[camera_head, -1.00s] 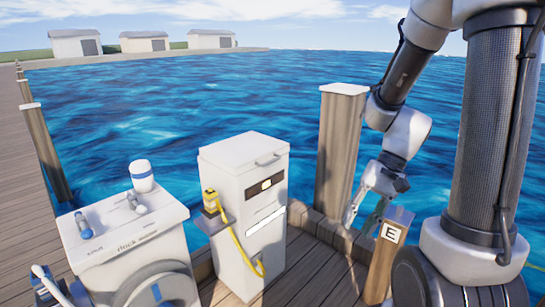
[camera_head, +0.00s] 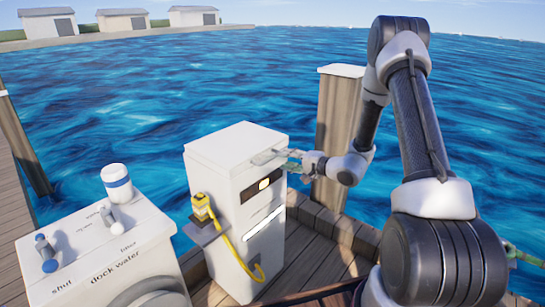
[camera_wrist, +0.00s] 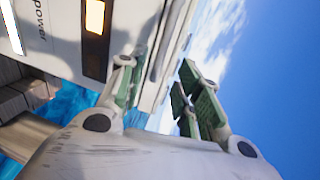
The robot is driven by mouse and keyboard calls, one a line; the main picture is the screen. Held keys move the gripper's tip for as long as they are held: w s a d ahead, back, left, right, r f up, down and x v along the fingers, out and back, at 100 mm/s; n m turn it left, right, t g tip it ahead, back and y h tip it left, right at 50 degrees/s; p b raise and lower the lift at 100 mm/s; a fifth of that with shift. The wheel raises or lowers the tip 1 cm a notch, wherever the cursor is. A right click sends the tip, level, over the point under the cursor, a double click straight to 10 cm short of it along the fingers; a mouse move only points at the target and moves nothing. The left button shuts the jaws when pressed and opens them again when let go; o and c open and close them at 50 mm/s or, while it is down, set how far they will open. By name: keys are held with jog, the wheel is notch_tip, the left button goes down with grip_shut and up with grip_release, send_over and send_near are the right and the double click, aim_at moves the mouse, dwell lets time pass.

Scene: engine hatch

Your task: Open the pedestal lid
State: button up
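The white power pedestal (camera_head: 232,215) stands on the dock, and its lid (camera_head: 237,143) lies shut on top.
A yellow plug and cable (camera_head: 203,208) hang on the pedestal's left side. A white dock water unit (camera_head: 100,245) stands to the left. A wooden post (camera_head: 337,110) is close behind my arm. Open water lies beyond.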

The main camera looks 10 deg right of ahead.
aim_at(273, 157)
jog(key=x, duration=0.7)
jog(key=shift+w+a, duration=0.1)
jog(key=shift+a, duration=0.05)
jog(key=shift+c, duration=0.4)
grip_shut()
